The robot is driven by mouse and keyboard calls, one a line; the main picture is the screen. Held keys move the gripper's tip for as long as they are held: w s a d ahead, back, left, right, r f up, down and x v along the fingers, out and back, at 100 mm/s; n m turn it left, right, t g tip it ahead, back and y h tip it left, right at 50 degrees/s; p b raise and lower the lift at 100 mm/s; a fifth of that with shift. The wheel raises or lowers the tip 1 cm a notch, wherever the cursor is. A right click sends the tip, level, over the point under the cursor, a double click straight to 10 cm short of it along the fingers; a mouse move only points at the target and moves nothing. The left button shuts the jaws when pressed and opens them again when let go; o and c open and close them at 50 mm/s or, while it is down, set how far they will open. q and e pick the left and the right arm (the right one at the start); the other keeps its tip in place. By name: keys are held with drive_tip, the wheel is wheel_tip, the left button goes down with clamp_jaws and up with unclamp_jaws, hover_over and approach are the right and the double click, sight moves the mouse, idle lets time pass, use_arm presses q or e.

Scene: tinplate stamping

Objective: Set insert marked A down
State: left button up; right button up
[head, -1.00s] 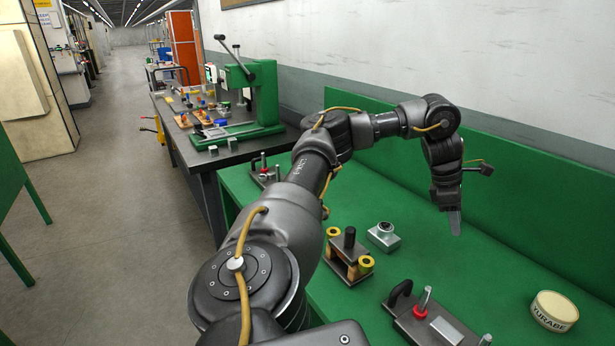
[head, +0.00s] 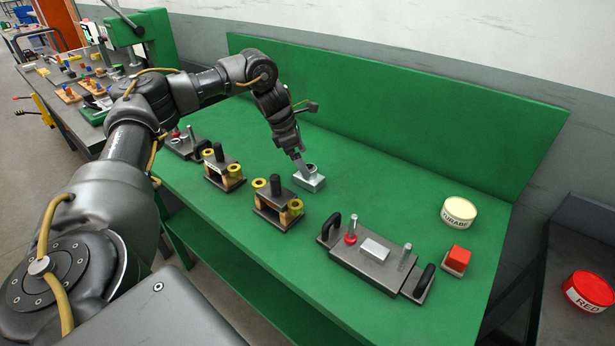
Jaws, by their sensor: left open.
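A small silver metal block with a round dark-centred recess (head: 312,184) stands on the green bench, behind the nearer of two die sets. I cannot read any letter A on it, so I cannot tell if it is the marked insert. My left gripper (head: 300,165) points down at the block's left rear edge, its fingers overlapping the block in the picture. The jaws are open; whether they touch the block is unclear. My right gripper is not in view.
Two die sets with yellow bushings (head: 222,168) (head: 277,205) stand left of the block. A dark fixture with black handles (head: 375,258) is at front right. Further right are a cream tin (head: 459,212), a red block (head: 456,261) and a red tin (head: 588,291).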

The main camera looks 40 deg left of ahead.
sight(313, 184)
use_arm(q)
drive_tip(key=shift+p+x, duration=0.7)
drive_tip(key=shift+x, duration=2.4)
drive_tip(key=shift+a, duration=0.1)
drive_tip(key=c, duration=1.8)
drive_tip(key=shift+r, duration=0.15)
drive_tip(key=c, duration=0.3)
